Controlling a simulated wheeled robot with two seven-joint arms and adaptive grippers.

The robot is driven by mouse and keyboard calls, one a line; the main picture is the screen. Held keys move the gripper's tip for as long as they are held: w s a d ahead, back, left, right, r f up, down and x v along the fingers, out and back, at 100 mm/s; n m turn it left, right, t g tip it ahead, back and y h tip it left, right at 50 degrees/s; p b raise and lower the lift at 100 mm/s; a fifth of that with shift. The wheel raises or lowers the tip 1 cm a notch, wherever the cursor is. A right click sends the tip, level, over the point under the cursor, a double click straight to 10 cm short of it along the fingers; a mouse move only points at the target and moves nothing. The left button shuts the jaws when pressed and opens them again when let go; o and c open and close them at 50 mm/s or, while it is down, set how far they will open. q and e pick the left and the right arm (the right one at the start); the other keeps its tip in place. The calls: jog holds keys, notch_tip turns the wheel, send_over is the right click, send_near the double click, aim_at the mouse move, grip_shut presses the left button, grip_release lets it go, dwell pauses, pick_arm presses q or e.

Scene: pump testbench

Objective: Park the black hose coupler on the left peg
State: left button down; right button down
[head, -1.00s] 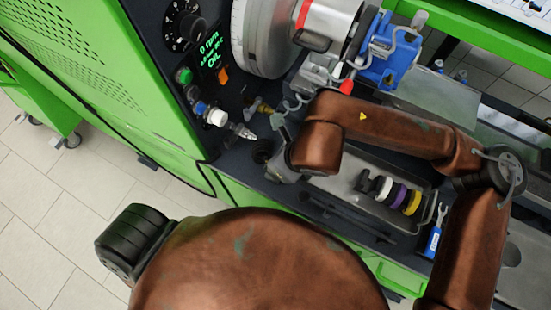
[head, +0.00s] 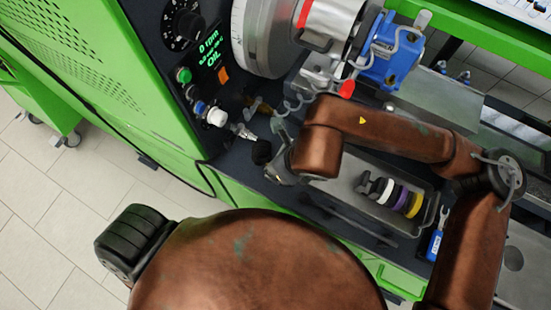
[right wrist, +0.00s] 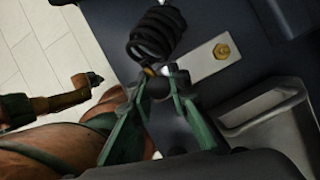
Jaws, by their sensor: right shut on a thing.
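The black hose coupler is between the fingertips of my right gripper (right wrist: 150,90) in the right wrist view, mostly hidden by the fingers. Its black coiled hose (right wrist: 155,35) rises just beyond them. A brass peg (right wrist: 221,52) stands bare on a light metal plate (right wrist: 198,65), right of the gripper. A bit of gold shows beside the fingertips; I cannot tell whether it is another peg or part of the coupler. In the head view my right gripper (head: 277,160) is beside the dark hose (head: 262,152), partly hidden by its arm. My left gripper (right wrist: 88,79) seems to show small at left, jaws unclear.
A grey tray (head: 347,205) holds several coloured rings (head: 400,197). A blue-handled wrench (head: 436,242) lies to its right. The green cabinet's panel with a white knob (head: 216,117) and fittings is close to the left of my right gripper. A blue pump part (head: 392,60) stands behind.

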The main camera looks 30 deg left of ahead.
jog(key=shift+f, duration=0.1)
dwell(0.3)
jog(key=c, duration=1.7)
grip_release()
jog(key=shift+c, duration=0.2)
jog(key=shift+o, duration=0.6)
jog(key=shift+o, duration=1.3)
pick_arm(q)
jog(key=shift+w+r+p, duration=0.55)
jog(key=shift+r+p, duration=0.4)
jog(key=shift+p, duration=0.1)
jog(key=shift+w+r+p, duration=0.55)
jog(key=shift+r+p, duration=0.35)
jog(key=shift+p, duration=0.1)
pick_arm(e)
jog(key=shift+r, duration=3.8)
